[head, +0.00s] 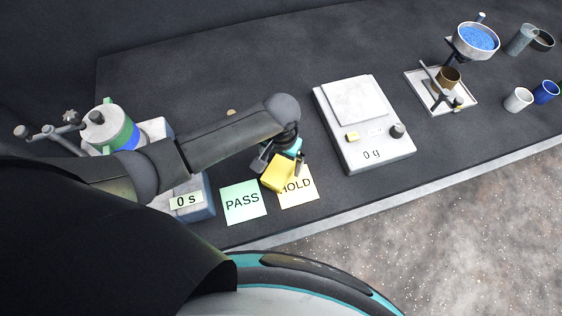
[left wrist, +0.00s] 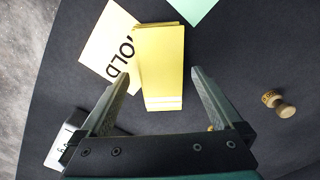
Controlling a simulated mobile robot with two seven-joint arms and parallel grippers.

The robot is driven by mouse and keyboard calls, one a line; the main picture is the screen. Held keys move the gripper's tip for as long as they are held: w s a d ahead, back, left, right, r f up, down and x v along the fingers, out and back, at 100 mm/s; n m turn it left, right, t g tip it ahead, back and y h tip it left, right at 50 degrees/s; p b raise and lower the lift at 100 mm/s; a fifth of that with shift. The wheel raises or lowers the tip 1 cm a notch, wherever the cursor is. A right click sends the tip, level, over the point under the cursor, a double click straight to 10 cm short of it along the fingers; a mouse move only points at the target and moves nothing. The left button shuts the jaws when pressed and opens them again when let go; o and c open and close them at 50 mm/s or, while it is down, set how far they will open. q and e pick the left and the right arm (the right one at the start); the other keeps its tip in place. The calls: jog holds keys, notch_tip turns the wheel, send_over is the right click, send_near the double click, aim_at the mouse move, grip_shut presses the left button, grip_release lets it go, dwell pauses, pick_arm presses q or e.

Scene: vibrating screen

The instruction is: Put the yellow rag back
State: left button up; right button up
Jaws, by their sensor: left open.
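The yellow rag (head: 277,174) looks like a folded yellow stack at the left part of the HOLD card (head: 302,190), partly covering it. The rag also shows in the left wrist view (left wrist: 160,52), overlapping the edge of the HOLD card (left wrist: 104,45). My left gripper (head: 280,164) is open at the rag, with a finger to either side of it in the head view. In the left wrist view the rag's near end lies between the open fingers (left wrist: 160,76), with dark gaps on both sides; contact does not show. My right gripper is not in view.
The green PASS card (head: 243,203) lies left of the rag, beside a machine with a "0 s" display (head: 187,200). A white scale (head: 365,150) reading "0 g" stands to the right. Cups (head: 518,99) and a blue-filled sieve (head: 478,40) are far right.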

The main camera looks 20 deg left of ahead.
aim_at(281, 166)
pick_arm(q)
notch_tip(281, 166, up, 10)
jog(key=p, duration=0.1)
jog(key=shift+r+p, duration=0.25)
jog(key=shift+p, duration=0.1)
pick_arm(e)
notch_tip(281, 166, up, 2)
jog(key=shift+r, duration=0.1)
